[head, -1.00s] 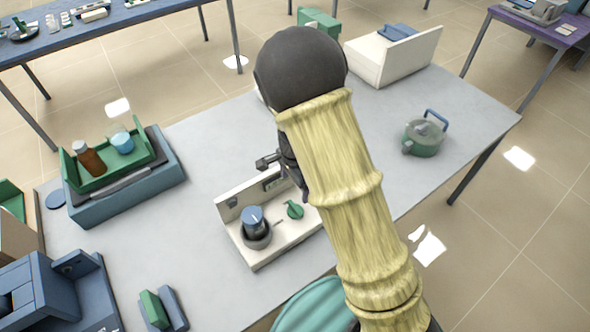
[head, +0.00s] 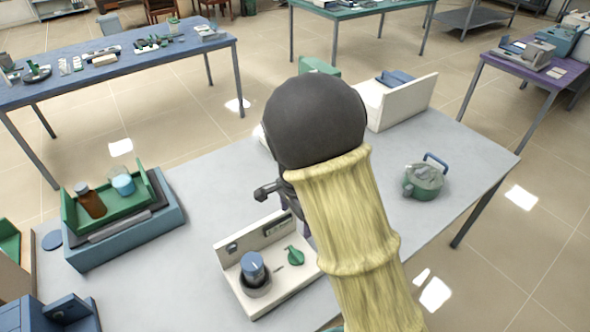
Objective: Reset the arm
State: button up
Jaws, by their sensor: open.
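My arm, in a yellow sleeve with a dark round joint, reaches over the grey table (head: 205,190) from the lower right in the head view. My gripper (head: 266,192) shows only in part, as a dark piece at the left of the arm. It is open, and nothing shows in it. It is above and behind the white device (head: 283,292) with the blue-capped knob and green lever. The arm hides the rest of the gripper and the middle of the table.
A green tray with bottles (head: 105,205) sits on a blue base at the left. A green kettle-like pot (head: 424,180) stands at the right. A white box (head: 405,105) is at the back. Bare tabletop lies left of the white device.

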jog(key=s+d+r+n+t, duration=0.1)
jog(key=s+d+r+n, duration=0.2)
jog(key=s+d+n, duration=0.2)
jog(key=s+d+r+n+t, duration=0.1)
jog(key=s+d+r+n, duration=0.3)
jog(key=d, duration=0.5)
jog(key=s+n, duration=0.2)
jog(key=s, duration=0.1)
jog(key=shift+s+d+t, duration=0.2)
jog(key=shift+s+t, duration=0.05)
jog(key=shift+t, duration=0.05)
